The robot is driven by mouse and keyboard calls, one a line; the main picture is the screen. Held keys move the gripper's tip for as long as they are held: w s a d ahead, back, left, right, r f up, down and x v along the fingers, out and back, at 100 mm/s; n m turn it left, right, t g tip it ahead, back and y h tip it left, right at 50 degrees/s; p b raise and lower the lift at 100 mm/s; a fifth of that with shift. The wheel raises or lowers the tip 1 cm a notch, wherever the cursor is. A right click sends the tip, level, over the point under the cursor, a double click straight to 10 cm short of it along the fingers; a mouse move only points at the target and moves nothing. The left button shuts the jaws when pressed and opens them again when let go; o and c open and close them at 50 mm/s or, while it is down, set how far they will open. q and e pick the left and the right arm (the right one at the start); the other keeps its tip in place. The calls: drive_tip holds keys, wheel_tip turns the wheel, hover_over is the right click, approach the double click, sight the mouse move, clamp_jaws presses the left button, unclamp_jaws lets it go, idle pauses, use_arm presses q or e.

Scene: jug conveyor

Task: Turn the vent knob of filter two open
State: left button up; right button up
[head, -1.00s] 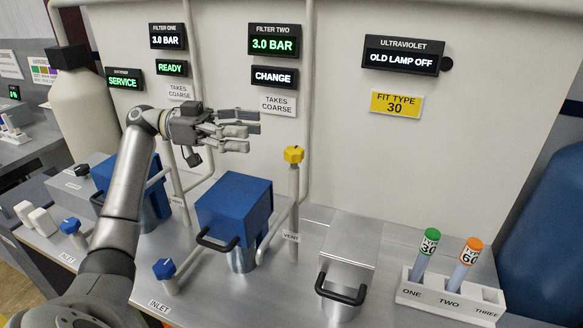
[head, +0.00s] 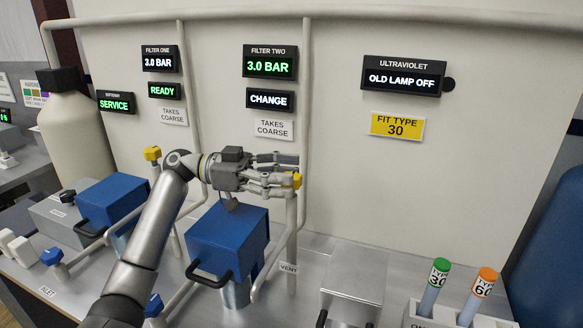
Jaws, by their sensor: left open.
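The yellow vent knob (head: 297,180) of filter two tops an upright pale pipe (head: 291,240) labelled VENT. Part of the knob is hidden by my left gripper (head: 280,178), which reaches in from the left. The left gripper is open, with its fingertips at the knob; I cannot tell whether they touch it. The blue filter two housing (head: 228,240) stands below and left of the knob. The filter two display (head: 270,63) on the wall reads 3.0 BAR, and the one under it (head: 270,99) reads CHANGE. My right gripper is out of view.
Another yellow knob (head: 152,154) and blue housing (head: 112,202) stand at the left. A blue inlet knob (head: 154,305) is low in front. A metal box (head: 355,280) and a rack with green-capped (head: 441,265) and orange-capped (head: 488,275) tubes are at the right. The wall is close behind.

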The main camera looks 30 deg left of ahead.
use_arm(q)
drive_tip(key=shift+x, duration=0.8)
